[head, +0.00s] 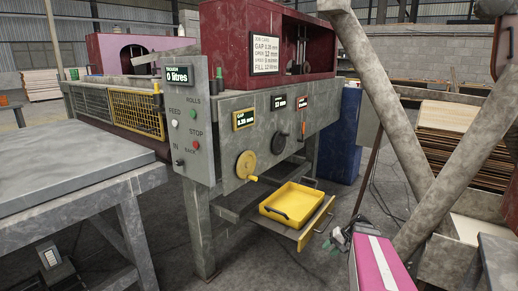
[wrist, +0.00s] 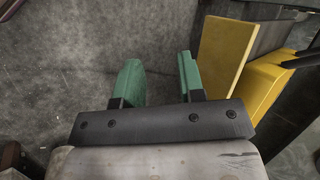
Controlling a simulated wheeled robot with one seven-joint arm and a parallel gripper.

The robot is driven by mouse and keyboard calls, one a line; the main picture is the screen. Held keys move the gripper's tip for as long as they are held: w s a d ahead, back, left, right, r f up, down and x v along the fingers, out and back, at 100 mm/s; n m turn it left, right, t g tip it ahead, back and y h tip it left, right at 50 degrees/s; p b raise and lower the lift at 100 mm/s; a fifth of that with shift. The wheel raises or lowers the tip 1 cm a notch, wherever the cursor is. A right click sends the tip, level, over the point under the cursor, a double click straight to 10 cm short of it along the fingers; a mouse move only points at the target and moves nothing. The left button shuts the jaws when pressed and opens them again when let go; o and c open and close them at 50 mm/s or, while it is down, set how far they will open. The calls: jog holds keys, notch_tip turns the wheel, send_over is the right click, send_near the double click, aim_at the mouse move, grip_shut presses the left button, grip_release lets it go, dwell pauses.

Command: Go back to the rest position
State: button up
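My gripper (wrist: 158,78) shows its two green fingers spread apart in the wrist view, with only grey floor between them. In the head view my gripper (head: 336,240) is small, low on the right, just right of the pulled-out drawer (head: 316,226). The yellow tray (head: 291,203) sits in that drawer under the machine. In the wrist view the drawer's yellow front (wrist: 222,50) stands right of the fingers, apart from them, with part of the yellow tray (wrist: 265,85) beyond it.
The grey machine (head: 262,152) has a yellow handwheel (head: 246,164), buttons and displays. A grey table (head: 70,168) stands at left. A blue cabinet (head: 345,137) is behind, and a veneer stack (head: 470,135) is at right. Some dark cables lie on the floor.

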jog(key=s+a+r+n+h, duration=0.3)
jog(key=s+a+h, duration=0.4)
jog(key=a, duration=0.5)
jog(key=shift+s+r+n+g+h, duration=0.15)
jog(key=shift+r+n+g+h, duration=0.2)
jog(key=shift+r, duration=0.35)
dwell(1.0)
